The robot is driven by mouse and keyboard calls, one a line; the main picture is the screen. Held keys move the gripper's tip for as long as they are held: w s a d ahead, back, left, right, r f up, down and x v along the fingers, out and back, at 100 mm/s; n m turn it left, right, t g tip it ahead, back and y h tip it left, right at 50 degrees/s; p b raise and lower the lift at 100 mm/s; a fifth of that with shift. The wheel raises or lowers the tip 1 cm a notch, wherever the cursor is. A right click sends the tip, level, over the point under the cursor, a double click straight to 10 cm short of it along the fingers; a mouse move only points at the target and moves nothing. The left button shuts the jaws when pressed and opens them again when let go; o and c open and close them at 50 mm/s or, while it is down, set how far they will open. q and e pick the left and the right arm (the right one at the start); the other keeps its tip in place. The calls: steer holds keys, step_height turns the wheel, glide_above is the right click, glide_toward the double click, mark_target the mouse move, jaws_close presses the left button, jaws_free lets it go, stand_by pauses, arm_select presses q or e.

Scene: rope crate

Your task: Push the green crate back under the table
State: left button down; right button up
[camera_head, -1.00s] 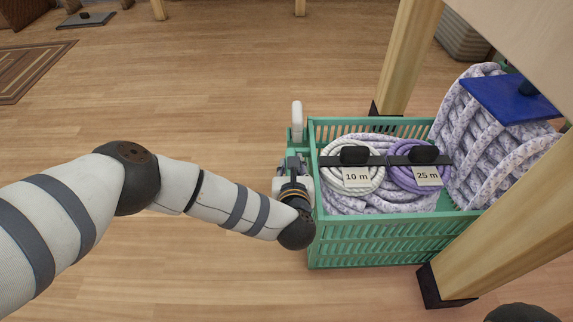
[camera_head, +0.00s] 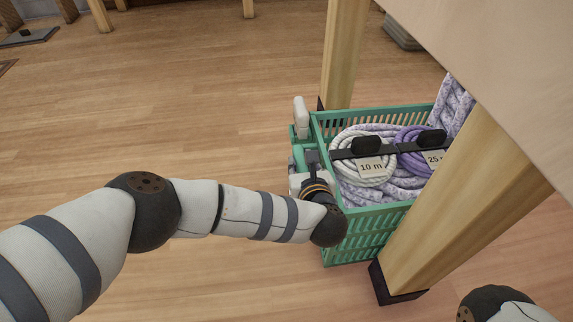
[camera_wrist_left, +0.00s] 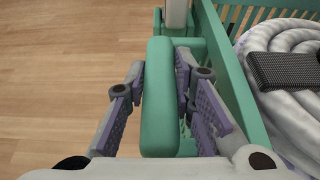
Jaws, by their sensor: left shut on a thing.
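The green crate (camera_head: 352,240) stands on the floor, partly under the table (camera_head: 500,60), between two wooden legs. Its far right part is hidden by the tabletop and the near leg. It holds a white rope coil (camera_head: 362,150) tagged 10 m, a purple coil (camera_head: 412,140) and thicker speckled rope. My left gripper (camera_wrist_left: 160,95) is shut on the crate's green handle (camera_wrist_left: 160,110), one finger on each side, at the crate's left end. In the head view the left wrist partly hides this grip. My right gripper is out of view.
The near table leg (camera_head: 460,200) stands close in front of the crate, and the far leg (camera_head: 343,60) is just behind it. A grey ribbed object (camera_head: 400,32) is on the floor beyond.

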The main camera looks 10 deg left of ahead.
arm_select(q)
steer(key=shift+w+d+b, duration=0.25)
steer(key=shift+w+d, duration=0.1)
steer(key=shift+d, duration=0.9)
steer(key=shift+w+d+b, duration=0.2)
steer(key=shift+w+d, duration=0.1)
steer(key=shift+d, duration=1)
steer(key=shift+w+d+b, duration=0.25)
steer(key=shift+w+d, duration=0.1)
steer(key=shift+d, duration=0.9)
steer(key=c, duration=1.4)
jaws_free()
steer(key=shift+o, duration=0.2)
step_height(320, 180, up, 4)
steer(key=r, duration=0.1)
glide_above(347, 203)
steer(key=shift+f, duration=0.25)
